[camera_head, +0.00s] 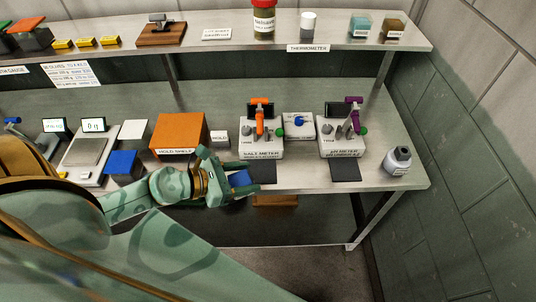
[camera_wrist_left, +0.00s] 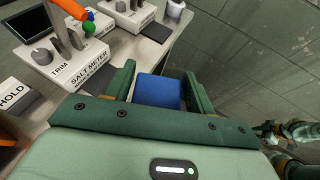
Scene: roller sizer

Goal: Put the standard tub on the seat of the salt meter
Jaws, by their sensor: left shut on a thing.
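My left gripper (camera_head: 238,181) is shut on a blue tub (camera_head: 240,178), in front of the salt meter (camera_head: 262,150). In the left wrist view the blue tub (camera_wrist_left: 157,91) sits between the two green fingers (camera_wrist_left: 160,84). The salt meter (camera_wrist_left: 85,65) is a pale labelled box with an orange arm and a green knob, beyond and left of the tub there. A dark pad (camera_head: 264,172) lies before the meter, partly beside the gripper. I cannot make out the seat clearly. My right arm (camera_wrist_left: 295,133) seems to show at the lower right; its jaws are unclear.
The orange hold shelf (camera_head: 179,132) stands left of the salt meter. The pH meter (camera_head: 342,145) with a purple arm and a grey bottle (camera_head: 397,161) are to the right. Another blue block (camera_head: 122,164) is near a scale (camera_head: 86,152). An upper shelf (camera_head: 215,45) runs behind.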

